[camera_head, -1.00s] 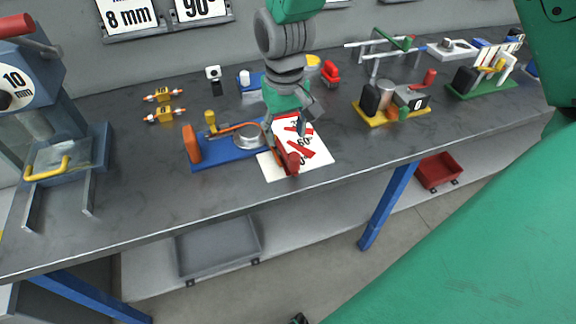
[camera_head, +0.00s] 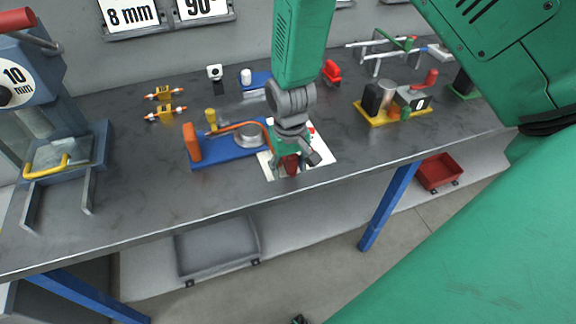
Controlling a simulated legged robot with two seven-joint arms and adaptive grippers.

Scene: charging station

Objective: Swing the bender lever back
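The bender (camera_head: 228,152) has a blue base, an orange block, a round metal die, a yellow knob and a copper-coloured tube. It lies on the bench near the middle. The red grip of its lever (camera_head: 291,167) points toward the front edge, over a white angle sheet (camera_head: 319,151). My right gripper (camera_head: 292,162) reaches down from above and is at the red grip, hiding most of the lever. Its fingers overlap the grip, and I cannot tell whether they are closed on it.
A press with a "10 mm" dial (camera_head: 20,85) stands at the left. Small yellow-orange fittings (camera_head: 165,113) lie behind the bender. A yellow-based device (camera_head: 395,112) stands to the right. The bench front between press and bender is clear.

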